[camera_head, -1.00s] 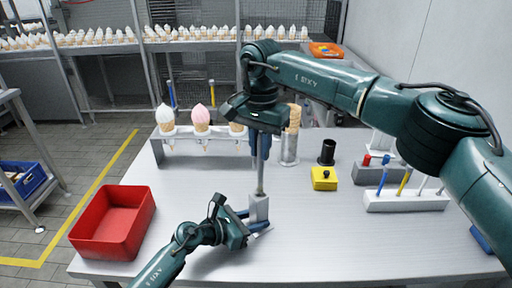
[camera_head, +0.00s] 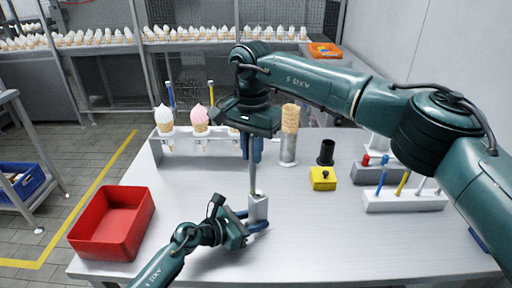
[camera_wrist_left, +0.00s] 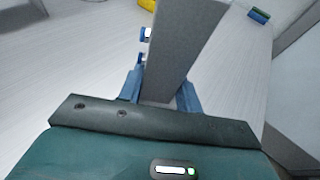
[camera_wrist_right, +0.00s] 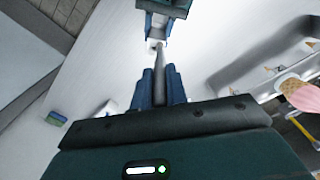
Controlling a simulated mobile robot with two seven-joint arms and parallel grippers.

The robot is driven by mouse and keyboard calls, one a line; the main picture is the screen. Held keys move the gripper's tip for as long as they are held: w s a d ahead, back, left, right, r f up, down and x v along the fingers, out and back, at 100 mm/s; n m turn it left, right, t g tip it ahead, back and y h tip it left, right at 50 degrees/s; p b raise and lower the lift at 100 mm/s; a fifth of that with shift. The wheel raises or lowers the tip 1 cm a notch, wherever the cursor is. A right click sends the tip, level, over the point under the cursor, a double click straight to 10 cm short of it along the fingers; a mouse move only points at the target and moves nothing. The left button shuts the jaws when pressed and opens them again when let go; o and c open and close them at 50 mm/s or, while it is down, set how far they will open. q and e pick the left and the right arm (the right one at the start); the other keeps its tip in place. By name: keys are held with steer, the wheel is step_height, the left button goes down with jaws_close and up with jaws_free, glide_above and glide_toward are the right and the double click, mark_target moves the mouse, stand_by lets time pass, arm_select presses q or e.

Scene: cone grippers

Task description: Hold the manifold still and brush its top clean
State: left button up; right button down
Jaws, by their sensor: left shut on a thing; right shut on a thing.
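The manifold (camera_head: 258,209) is a grey upright block on the table, also seen close up in the left wrist view (camera_wrist_left: 187,45). My left gripper (camera_head: 247,222) is shut on it, with blue fingers on either side (camera_wrist_left: 160,95). My right gripper (camera_head: 252,150) is above the manifold, shut on the brush, whose thin grey shaft (camera_head: 253,180) points down. The brush's lower end meets the manifold's top in the head view; its bristles are too small to make out. In the right wrist view the shaft (camera_wrist_right: 160,66) runs from my fingers toward the manifold.
A red bin (camera_head: 113,222) stands at the table's left. A cone rack (camera_head: 180,150) and a metal cup holding a cone (camera_head: 289,150) are at the back. A yellow block (camera_head: 323,179) and a white holder with coloured sticks (camera_head: 405,201) are right.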

steer(key=shift+f, duration=0.1)
stand_by(0.3)
steer(key=shift+w+d, duration=0.55)
steer(key=shift+d, duration=0.3)
steer(key=shift+r, duration=0.2)
step_height(320, 180, up, 6)
steer(key=shift+f, duration=0.1)
stand_by(0.3)
stand_by(0.4)
steer(key=s, duration=0.1)
steer(key=s+a, duration=0.1)
steer(key=shift+s, duration=0.3)
steer(key=shift+f, duration=0.1)
